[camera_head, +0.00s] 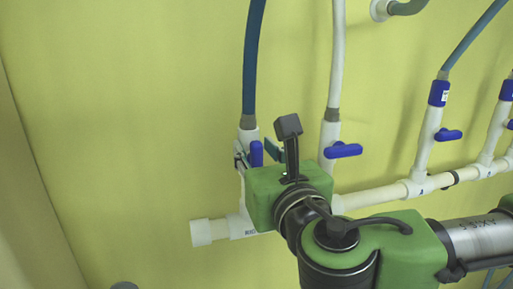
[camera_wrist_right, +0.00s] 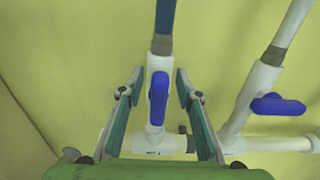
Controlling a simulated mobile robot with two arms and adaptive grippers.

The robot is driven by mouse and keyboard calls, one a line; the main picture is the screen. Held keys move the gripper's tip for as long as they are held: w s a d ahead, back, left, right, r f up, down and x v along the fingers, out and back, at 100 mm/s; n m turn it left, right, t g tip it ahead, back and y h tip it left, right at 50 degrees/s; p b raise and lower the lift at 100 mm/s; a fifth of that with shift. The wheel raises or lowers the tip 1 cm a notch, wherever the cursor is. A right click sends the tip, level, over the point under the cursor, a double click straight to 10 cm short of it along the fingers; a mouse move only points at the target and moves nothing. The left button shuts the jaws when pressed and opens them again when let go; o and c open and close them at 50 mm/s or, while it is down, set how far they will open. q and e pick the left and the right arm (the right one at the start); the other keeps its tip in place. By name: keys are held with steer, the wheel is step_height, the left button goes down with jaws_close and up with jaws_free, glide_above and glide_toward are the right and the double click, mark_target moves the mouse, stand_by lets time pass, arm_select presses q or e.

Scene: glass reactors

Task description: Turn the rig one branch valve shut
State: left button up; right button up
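The leftmost branch valve has a blue handle (camera_head: 256,154) on a white vertical pipe, above a header pipe with a partly hidden label that seems to begin "RIG". In the right wrist view the blue handle (camera_wrist_right: 158,98) points up along its pipe. My right gripper (camera_wrist_right: 158,78) is open, with one finger on each side of the handle and a visible gap to both. In the head view the right gripper (camera_head: 258,154) reaches up to this valve, and its green body hides the lower branch pipe. My left gripper is not in view.
A neighbouring valve with a sideways blue handle (camera_head: 343,150) stands close on the right. More branches with blue handles (camera_head: 448,135) follow along the white header pipe (camera_head: 380,196). A blue hose (camera_head: 252,60) rises from the leftmost branch. The yellow-green wall left of it is clear.

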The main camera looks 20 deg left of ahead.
jaws_close()
steer(key=m+b, duration=0.2)
steer(key=b, duration=0.1)
steer(key=m+b, duration=0.1)
steer(key=m, duration=0.1)
steer(key=shift+w+d+f+b, duration=0.25)
steer(key=shift+d+f+b, duration=0.1)
steer(key=shift+b, duration=0.05)
steer(key=m+b, duration=0.3)
steer(key=m, duration=0.1)
steer(key=d+f+m+b, duration=0.1)
steer(key=m+b, duration=0.2)
steer(key=m, duration=0.2)
steer(key=w+f+m+b, duration=0.1)
steer(key=m+b, duration=0.2)
steer(key=m, duration=0.1)
steer(key=shift+d+m, duration=0.15)
steer(key=shift+m, duration=0.25)
